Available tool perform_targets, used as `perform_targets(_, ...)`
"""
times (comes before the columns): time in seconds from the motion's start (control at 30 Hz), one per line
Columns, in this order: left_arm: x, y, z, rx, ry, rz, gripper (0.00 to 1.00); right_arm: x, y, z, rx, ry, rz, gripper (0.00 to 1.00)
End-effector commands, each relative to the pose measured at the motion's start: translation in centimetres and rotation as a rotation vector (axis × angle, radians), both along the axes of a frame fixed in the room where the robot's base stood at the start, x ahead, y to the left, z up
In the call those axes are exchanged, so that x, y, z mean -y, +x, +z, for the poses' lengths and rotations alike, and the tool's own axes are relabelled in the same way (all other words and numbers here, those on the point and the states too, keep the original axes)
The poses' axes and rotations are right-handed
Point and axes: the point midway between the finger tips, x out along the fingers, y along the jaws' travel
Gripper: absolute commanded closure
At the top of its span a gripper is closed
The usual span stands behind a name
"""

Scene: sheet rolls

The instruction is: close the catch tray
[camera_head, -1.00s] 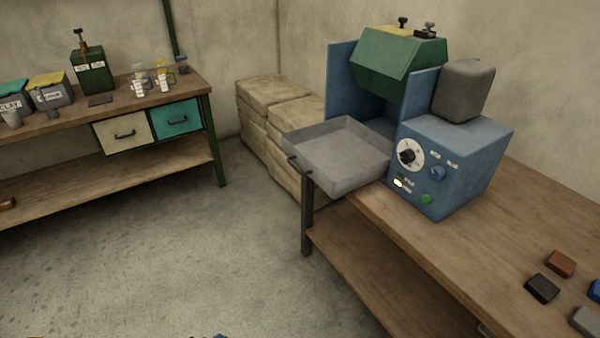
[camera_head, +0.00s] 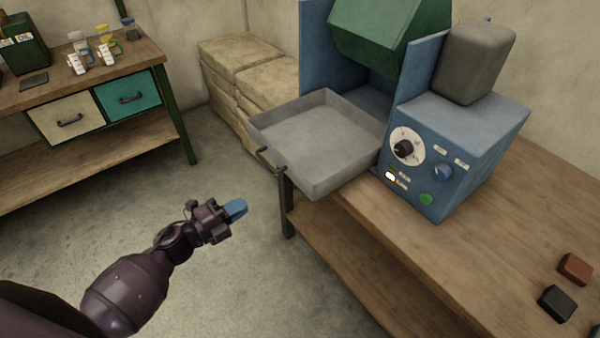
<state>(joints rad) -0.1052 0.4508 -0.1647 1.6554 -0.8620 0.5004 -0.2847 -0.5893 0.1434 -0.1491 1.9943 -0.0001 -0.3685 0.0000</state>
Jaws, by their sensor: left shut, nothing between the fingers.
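The catch tray (camera_head: 318,142) is a grey, open, empty metal tray. It sticks out from the front of the blue sheet-roll machine (camera_head: 455,150) and overhangs the table's left edge. A dark handle (camera_head: 270,159) sits on its near left side. My left gripper (camera_head: 237,208), with blue fingertips, is shut and empty. It shows below and left of the handle, apart from the tray, against the floor. My right gripper is not in view.
The wooden table (camera_head: 420,235) carries the machine, a black block (camera_head: 557,303) and a red-brown block (camera_head: 575,269). Stacked pale blocks (camera_head: 240,75) stand behind the tray. A second bench (camera_head: 140,60) with drawers is at the left. Open floor lies between.

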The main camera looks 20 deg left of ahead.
Motion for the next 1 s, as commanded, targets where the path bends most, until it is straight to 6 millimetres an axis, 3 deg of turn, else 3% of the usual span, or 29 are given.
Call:
perform_targets(0.23, 1.0, 1.4, 0.1, 0.022, 0.039, -0.033, 1.0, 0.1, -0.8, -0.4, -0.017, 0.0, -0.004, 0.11)
perform_targets(0.43, 3.0, 4.0, 0.1, 0.021, 0.036, -0.031, 1.0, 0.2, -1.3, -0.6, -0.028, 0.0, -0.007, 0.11)
perform_targets(0.8, 6.9, 9.0, 0.1, 0.019, 0.034, -0.03, 1.0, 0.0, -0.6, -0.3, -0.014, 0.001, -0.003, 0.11)
perform_targets(1.0, 8.2, 10.7, 0.0, 0.018, 0.034, -0.029, 1.0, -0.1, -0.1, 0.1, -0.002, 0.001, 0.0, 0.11)
